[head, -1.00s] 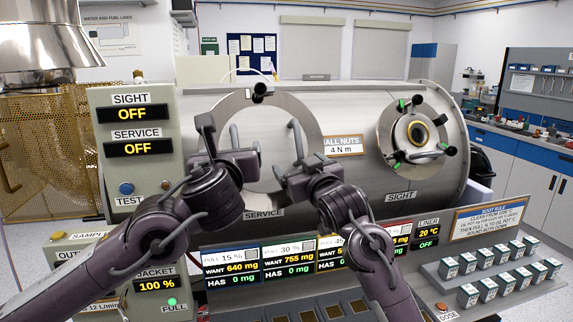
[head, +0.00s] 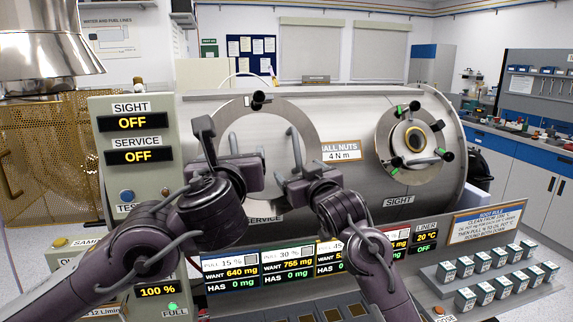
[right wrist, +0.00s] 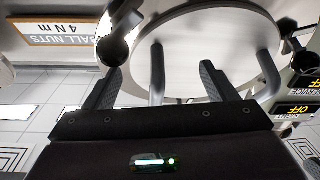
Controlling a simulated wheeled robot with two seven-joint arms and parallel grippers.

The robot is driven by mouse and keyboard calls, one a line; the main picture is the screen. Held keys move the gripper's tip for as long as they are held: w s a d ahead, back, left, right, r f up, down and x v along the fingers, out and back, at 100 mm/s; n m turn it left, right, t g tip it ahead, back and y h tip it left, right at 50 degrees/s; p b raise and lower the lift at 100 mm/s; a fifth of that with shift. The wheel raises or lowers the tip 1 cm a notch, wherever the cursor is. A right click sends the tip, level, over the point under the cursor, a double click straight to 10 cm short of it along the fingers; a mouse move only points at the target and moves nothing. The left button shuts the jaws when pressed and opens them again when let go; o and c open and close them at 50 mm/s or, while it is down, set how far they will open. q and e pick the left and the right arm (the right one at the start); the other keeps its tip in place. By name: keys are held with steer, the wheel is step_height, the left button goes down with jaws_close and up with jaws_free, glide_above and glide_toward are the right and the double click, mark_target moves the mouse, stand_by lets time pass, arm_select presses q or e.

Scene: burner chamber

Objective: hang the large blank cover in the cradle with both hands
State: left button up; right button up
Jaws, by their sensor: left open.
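The large blank cover (head: 268,140) is a pale round plate with two bar handles, upright at the SERVICE opening of the steel chamber. My left gripper (head: 224,150) is open in front of the cover's left handle (head: 235,144); whether it is around the bar is hidden. My right gripper (head: 294,180) is at the lower end of the right handle (head: 298,150). In the right wrist view its fingers (right wrist: 158,88) are apart, with a handle post (right wrist: 157,72) between them in the picture; contact is not clear. I cannot pick out the cradle.
A black knob (head: 258,100) sits above the cover. The SIGHT port (head: 412,140) with several knobs is at right. The control panel (head: 140,160) stands close at left. Dose displays (head: 285,265) and small boxes (head: 505,270) lie below.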

steer(key=shift+w+r, duration=0.1)
steer(key=shift+w, duration=0.1)
steer(key=shift+a, duration=0.1)
steer(key=shift+s+r, duration=0.15)
steer(key=v, duration=0.8)
steer(key=shift+p, duration=0.45)
stand_by(0.6)
steer(key=shift+s+d+r+p, duration=0.25)
steer(key=shift+s+r+p, duration=0.25)
steer(key=shift+s, duration=0.35)
steer(key=shift+s+d+r+p, duration=0.2)
steer(key=shift+s+r+p, duration=0.3)
steer(key=shift+s, duration=0.35)
steer(key=shift+s+d+r+p, duration=0.25)
steer(key=shift+s+r+p, duration=0.25)
steer(key=shift+s, duration=0.3)
steer(key=shift+f, duration=0.15)
